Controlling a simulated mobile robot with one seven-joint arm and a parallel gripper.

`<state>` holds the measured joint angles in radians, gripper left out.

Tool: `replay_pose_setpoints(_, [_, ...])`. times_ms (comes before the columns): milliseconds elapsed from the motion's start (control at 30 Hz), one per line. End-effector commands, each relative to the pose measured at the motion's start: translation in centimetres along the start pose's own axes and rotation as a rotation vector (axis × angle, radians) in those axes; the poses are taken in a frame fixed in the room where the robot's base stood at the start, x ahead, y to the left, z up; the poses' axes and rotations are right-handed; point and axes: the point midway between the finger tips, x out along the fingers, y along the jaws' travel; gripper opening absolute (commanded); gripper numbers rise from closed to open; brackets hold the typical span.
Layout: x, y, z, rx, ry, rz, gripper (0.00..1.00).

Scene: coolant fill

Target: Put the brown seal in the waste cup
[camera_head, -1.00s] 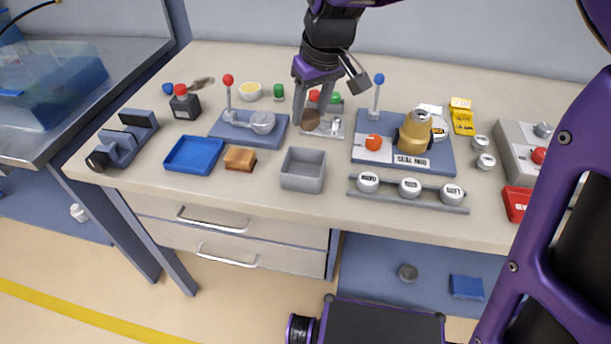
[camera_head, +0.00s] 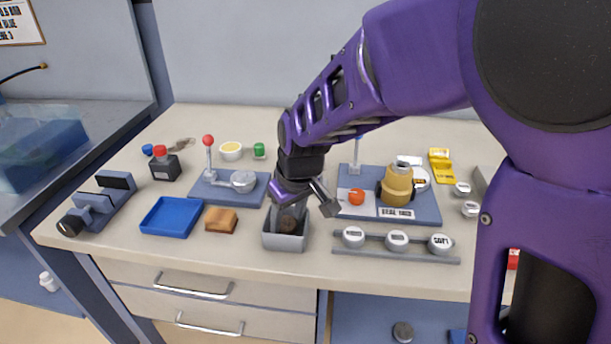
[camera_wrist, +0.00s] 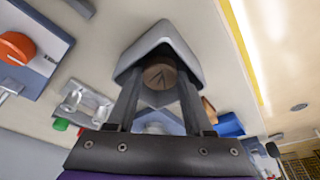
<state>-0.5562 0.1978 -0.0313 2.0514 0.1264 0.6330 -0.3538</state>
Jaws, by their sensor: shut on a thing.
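The brown seal (camera_head: 288,225) is a short round disc, held between the two fingers of my gripper (camera_head: 289,221). In the wrist view the seal (camera_wrist: 160,76) sits between the fingertips, with a dark mark on its face. The waste cup (camera_head: 285,243) is a grey, square, open-topped box near the table's front edge. My fingers point down at its mouth, and the seal shows within the outline of its opening. The wrist view also shows the cup (camera_wrist: 162,36) around the seal. I cannot tell whether the seal touches the cup's floor.
A tan block (camera_head: 221,220) and a blue tray (camera_head: 172,217) lie left of the cup. A rail with several round knobs (camera_head: 396,242) stands close on its right. Behind are a blue plate with a brass-coloured housing (camera_head: 397,186) and a red-knobbed lever (camera_head: 208,141).

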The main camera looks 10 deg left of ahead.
Motion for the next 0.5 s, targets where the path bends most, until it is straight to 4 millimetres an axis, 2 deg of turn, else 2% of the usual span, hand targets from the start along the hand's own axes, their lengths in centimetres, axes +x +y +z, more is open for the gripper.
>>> replay_pose_setpoints(267, [0.36, 0.01, 0.1, 0.001, 0.0, 0.0, 0.0])
replay_pose_setpoints(300, [0.37, 0.01, 0.1, 0.001, 0.0, 0.0, 0.53])
replay_pose_setpoints(367, [0.26, 0.0, 0.07, 0.001, 0.0, 0.0, 0.64])
replay_pose_setpoints(500, [0.27, 0.0, 0.07, 0.001, 0.0, 0.0, 0.64])
